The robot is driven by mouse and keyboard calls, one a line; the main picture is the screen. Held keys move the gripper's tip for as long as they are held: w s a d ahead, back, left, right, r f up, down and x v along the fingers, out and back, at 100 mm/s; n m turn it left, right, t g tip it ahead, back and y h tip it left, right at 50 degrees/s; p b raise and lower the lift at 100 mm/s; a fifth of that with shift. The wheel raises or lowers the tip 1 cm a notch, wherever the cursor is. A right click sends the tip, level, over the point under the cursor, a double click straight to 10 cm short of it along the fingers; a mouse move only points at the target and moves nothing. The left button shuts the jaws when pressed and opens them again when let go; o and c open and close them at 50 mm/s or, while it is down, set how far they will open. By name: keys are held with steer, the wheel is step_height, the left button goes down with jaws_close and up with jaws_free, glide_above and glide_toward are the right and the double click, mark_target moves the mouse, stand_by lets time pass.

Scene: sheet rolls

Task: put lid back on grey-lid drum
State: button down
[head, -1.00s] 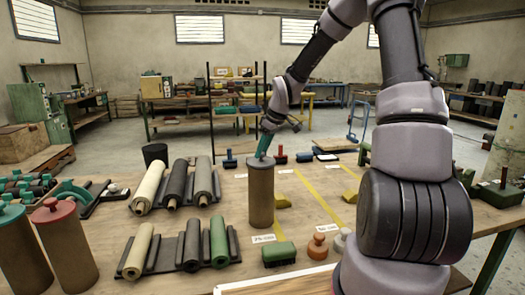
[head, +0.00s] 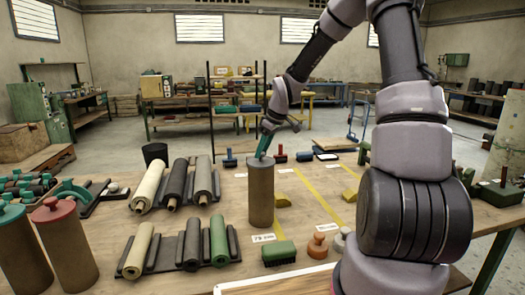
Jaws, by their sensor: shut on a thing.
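The grey-lid drum (head: 261,196) is a tall brown cylinder standing upright on the table, left of my arm. A grey lid (head: 256,160) shows at its top, and it appears to rest on or just at the rim; I cannot tell if it is fully seated. My gripper (head: 263,152) is at the top of the drum, tilted, shut on the lid's knob. The knob itself is hidden by the fingers.
Two other drums, one with a red lid (head: 53,207) and one with a teal lid (head: 10,214), stand at the left front. Sheet rolls lie in racks (head: 160,246) left of the drum. A green brush (head: 279,253) and an orange weight (head: 317,246) are in front.

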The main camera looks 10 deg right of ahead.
stand_by(0.3)
jaws_free()
steer(key=shift+r, duration=0.15)
steer(key=shift+r, duration=3.35)
jaws_close()
steer(key=shift+f, duration=0.25)
